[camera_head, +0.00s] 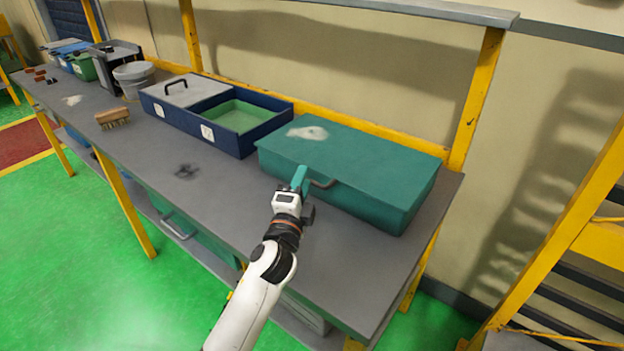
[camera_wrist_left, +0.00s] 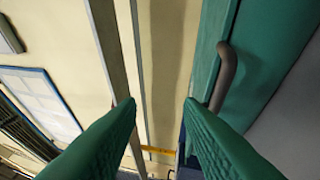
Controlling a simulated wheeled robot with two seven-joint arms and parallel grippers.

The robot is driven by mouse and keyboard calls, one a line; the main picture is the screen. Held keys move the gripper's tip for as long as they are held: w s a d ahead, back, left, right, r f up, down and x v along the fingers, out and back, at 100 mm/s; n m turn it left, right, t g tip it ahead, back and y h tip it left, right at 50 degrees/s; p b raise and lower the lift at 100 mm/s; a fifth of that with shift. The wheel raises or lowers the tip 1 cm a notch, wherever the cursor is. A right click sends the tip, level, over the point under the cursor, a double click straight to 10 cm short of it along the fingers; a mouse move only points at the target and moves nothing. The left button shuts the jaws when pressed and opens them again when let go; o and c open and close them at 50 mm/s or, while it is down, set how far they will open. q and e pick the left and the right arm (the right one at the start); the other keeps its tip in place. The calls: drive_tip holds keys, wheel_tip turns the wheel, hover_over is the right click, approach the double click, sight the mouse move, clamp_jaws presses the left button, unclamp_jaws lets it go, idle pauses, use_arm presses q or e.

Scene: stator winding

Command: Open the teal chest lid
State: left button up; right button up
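The teal chest (camera_head: 350,165) stands at the right end of the workbench with its lid down. A grey bar handle (camera_head: 322,184) is on its front side. My left gripper (camera_head: 301,176) is at the chest's front, just left of the handle in the head view. In the left wrist view its two green fingers (camera_wrist_left: 162,101) are apart with nothing between them. The handle (camera_wrist_left: 224,75) and the teal chest (camera_wrist_left: 262,60) lie to the right of the gap there. I cannot tell whether a finger touches the handle. My right gripper is not in view.
A blue box with a green-floored tray (camera_head: 240,115) stands left of the chest. A brush (camera_head: 112,117) and a grey bucket (camera_head: 133,75) are farther left. Yellow posts (camera_head: 474,100) rise behind the bench. The grey bench top (camera_head: 215,180) is mostly clear in front.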

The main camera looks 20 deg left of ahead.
use_arm(q)
drive_tip(key=f, duration=0.2)
drive_tip(key=f+b, duration=0.1)
drive_tip(key=f, duration=0.1)
drive_tip(key=f+b, duration=0.1)
drive_tip(key=f, duration=0.1)
drive_tip(key=shift+s, duration=0.35)
drive_tip(key=w, duration=0.6)
drive_tip(key=shift+w+a+r, duration=0.15)
drive_tip(key=shift+w+r, duration=0.15)
drive_tip(key=shift+r, duration=0.05)
drive_tip(key=shift+w+r, duration=0.15)
drive_tip(key=shift+w, duration=0.35)
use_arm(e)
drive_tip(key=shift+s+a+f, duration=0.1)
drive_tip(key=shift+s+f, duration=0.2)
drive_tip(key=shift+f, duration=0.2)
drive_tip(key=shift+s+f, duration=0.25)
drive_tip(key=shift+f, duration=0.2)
use_arm(q)
clamp_jaws()
